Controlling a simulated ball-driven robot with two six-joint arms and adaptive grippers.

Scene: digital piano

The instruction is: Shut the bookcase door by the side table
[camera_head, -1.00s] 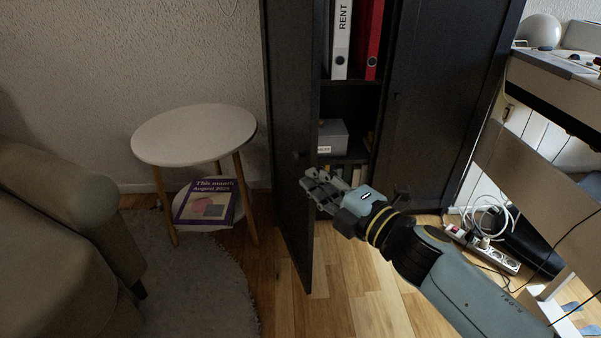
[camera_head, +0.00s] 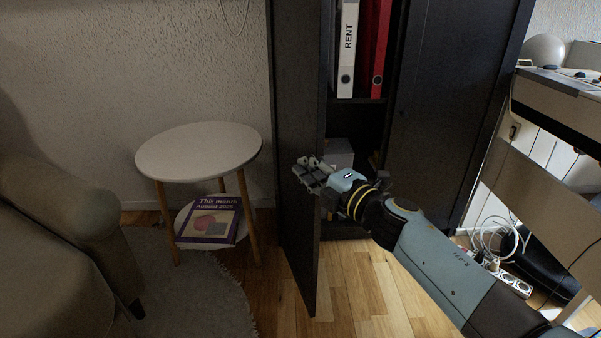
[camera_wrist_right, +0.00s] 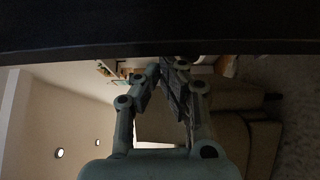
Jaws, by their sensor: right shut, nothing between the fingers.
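The dark bookcase (camera_head: 450,110) has its left door (camera_head: 297,130) standing open towards me, beside the round white side table (camera_head: 198,150). The right door is shut. In the right wrist view the fingers (camera_wrist_right: 168,75) point at a dark band, likely the door (camera_wrist_right: 160,28), across the top. My left gripper is not in view.
Binders (camera_head: 347,50) and a grey box (camera_head: 338,153) stand inside the bookcase. A magazine (camera_head: 210,222) lies on the table's lower shelf. An armchair (camera_head: 60,220) is at the left, the piano (camera_head: 560,95) at the right. Wood floor (camera_head: 365,290) is clear before the bookcase.

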